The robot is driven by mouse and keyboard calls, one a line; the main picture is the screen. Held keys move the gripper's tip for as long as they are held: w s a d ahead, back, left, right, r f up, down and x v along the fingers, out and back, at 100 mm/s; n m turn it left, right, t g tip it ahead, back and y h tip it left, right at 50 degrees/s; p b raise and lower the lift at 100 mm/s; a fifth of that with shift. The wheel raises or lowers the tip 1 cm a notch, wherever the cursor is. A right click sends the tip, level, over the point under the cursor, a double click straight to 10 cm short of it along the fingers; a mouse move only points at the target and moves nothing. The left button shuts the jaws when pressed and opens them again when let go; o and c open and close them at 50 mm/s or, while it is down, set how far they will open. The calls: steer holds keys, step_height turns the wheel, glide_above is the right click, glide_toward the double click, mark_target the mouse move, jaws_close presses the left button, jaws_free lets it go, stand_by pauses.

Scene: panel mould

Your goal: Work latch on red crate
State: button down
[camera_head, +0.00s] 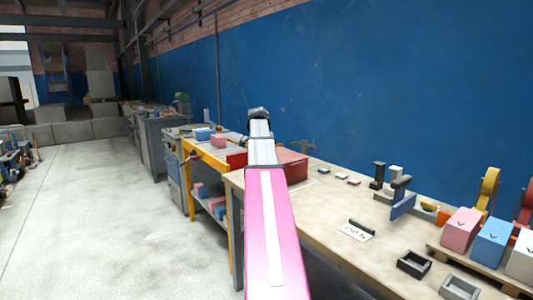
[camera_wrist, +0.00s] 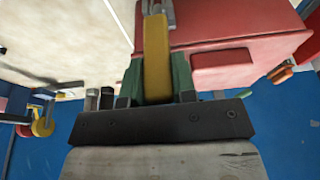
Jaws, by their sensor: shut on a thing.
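The red crate (camera_head: 292,165) stands on the workbench, partly hidden behind my arm in the head view. In the wrist view the red crate (camera_wrist: 225,35) fills the upper right, with a raised red block on its near face. A yellow latch lever (camera_wrist: 157,60) runs up to a grey metal part at the top edge. My gripper (camera_wrist: 157,78) is shut on the yellow latch lever, with a green finger on either side of it. The head view does not show the fingers, as my arm covers them.
The wooden workbench (camera_head: 330,207) carries small blocks, dark open trays (camera_head: 413,264) and a label card (camera_head: 356,233) to the right. A pallet with pink, blue and white boxes (camera_head: 492,243) stands at far right. A yellow-framed bench (camera_head: 207,155) adjoins at left.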

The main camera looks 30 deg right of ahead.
steer(key=c, duration=0.9)
jaws_free()
steer(key=v, duration=1)
steer(key=shift+r, duration=0.35)
